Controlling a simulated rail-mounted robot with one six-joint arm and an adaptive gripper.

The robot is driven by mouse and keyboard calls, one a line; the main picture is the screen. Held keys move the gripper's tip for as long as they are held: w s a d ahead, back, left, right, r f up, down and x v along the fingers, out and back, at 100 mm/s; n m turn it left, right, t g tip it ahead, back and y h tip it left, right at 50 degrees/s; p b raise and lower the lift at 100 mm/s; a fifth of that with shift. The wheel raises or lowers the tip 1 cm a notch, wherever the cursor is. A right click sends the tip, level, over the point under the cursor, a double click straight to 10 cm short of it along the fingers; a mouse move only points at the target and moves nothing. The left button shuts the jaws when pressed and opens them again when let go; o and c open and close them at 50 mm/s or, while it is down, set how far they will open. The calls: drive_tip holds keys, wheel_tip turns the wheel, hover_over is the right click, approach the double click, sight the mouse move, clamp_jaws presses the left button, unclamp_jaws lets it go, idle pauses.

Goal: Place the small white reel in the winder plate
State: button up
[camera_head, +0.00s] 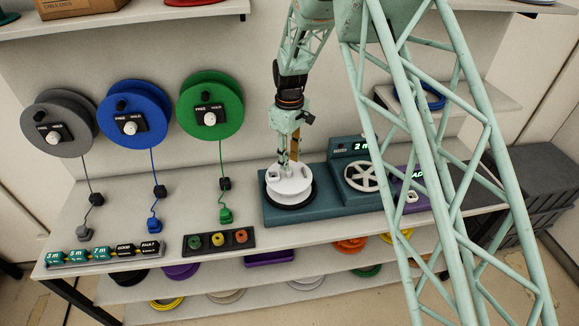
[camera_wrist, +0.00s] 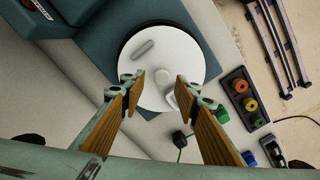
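The small white reel (camera_head: 289,187) lies flat on the round black winder plate (camera_head: 290,206), at the left end of the dark teal winder. In the wrist view the white reel (camera_wrist: 165,48) shows a grey slot and a small round hub, with a dark rim of the plate (camera_wrist: 124,50) around it. My gripper (camera_head: 286,163) points down just over the reel. In the wrist view my gripper (camera_wrist: 159,82) is open, its two wooden-looking fingers apart over the reel's near part, with nothing clamped between them. I cannot tell whether the fingertips touch the reel.
The winder has a spoked handwheel (camera_head: 363,176) and a display (camera_head: 350,147) on the right. Grey, blue and green wall reels (camera_head: 210,105) hang cords left. A black button tray (camera_head: 218,240) and label tiles (camera_head: 105,252) lie along the front edge. A purple block (camera_head: 409,194) stands right.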

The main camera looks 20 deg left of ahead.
wheel_tip(320, 180, up, 7)
drive_tip(key=shift+r, duration=0.15)
idle(0.4)
idle(0.5)
